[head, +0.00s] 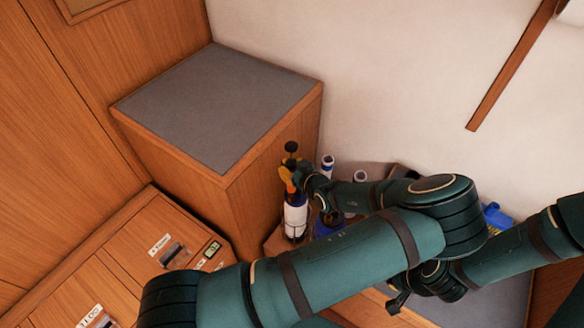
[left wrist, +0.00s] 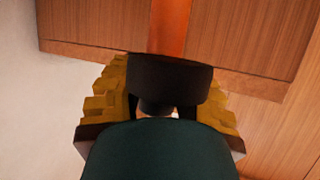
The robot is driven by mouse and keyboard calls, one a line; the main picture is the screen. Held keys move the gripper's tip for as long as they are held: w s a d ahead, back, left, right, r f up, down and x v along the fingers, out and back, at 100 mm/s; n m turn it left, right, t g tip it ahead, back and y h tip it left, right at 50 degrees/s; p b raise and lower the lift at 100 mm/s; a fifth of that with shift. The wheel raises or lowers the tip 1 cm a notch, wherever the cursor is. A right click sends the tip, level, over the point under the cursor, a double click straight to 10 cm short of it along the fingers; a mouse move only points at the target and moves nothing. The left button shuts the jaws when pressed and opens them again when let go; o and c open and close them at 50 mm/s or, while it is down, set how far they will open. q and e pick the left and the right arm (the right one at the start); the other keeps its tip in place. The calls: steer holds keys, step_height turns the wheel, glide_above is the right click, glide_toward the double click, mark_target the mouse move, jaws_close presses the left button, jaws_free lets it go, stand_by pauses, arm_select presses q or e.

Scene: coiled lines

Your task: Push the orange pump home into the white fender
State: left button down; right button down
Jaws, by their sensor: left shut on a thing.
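The white fender (head: 295,217) stands upright beside the grey-topped cabinet in the head view, with dark blue at its top. The orange pump (head: 290,188) stands at the fender's top end, its black knob (head: 291,147) sticking up. My left gripper (head: 290,172), with yellow finger pads, is shut on the pump just below the knob. In the left wrist view a black round part of the pump (left wrist: 170,80) sits between the yellow pads. The joint between pump and fender is small and partly hidden, so its depth cannot be told. My right gripper (head: 397,301) is low at right, its jaws unclear.
The wooden cabinet with a grey top (head: 215,105) stands directly behind and left of the fender. Other white-topped bottle-like things (head: 327,166) stand to its right, partly behind my left arm. A wooden panel with labels and a small display (head: 212,249) is at lower left.

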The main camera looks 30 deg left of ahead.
arm_select(q)
steer(key=shift+f+b, duration=0.8)
steer(key=shift+f, duration=0.25)
stand_by(0.4)
steer(key=c, duration=0.7)
jaws_free()
steer(key=shift+d, duration=0.1)
steer(key=v, duration=1.2)
steer(key=shift+r, duration=0.1)
